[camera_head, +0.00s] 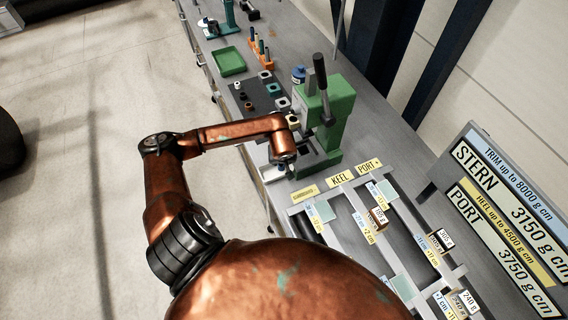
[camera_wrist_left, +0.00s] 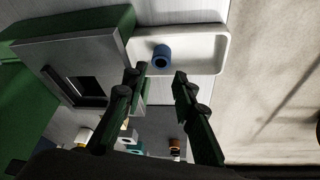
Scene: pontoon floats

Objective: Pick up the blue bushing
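The blue bushing (camera_wrist_left: 161,57) stands in a shallow white tray (camera_wrist_left: 205,42) in the left wrist view, near the tray's left end. My left gripper (camera_wrist_left: 160,71) is open and empty, its two dark green fingers spread with the bushing just beyond and between their tips. The fingers do not appear to touch it. In the head view my left gripper (camera_head: 284,168) hangs over the bench beside the green press, and the bushing is hidden there. My right gripper is not in view.
A green press (camera_head: 330,110) with a black lever stands close to my left gripper. Behind are a dark mat (camera_head: 258,92) with small bushings and blocks, a green tray (camera_head: 228,61) and an orange rack (camera_head: 262,52). Labelled float frames (camera_head: 400,288) lie in front, with a sign at right.

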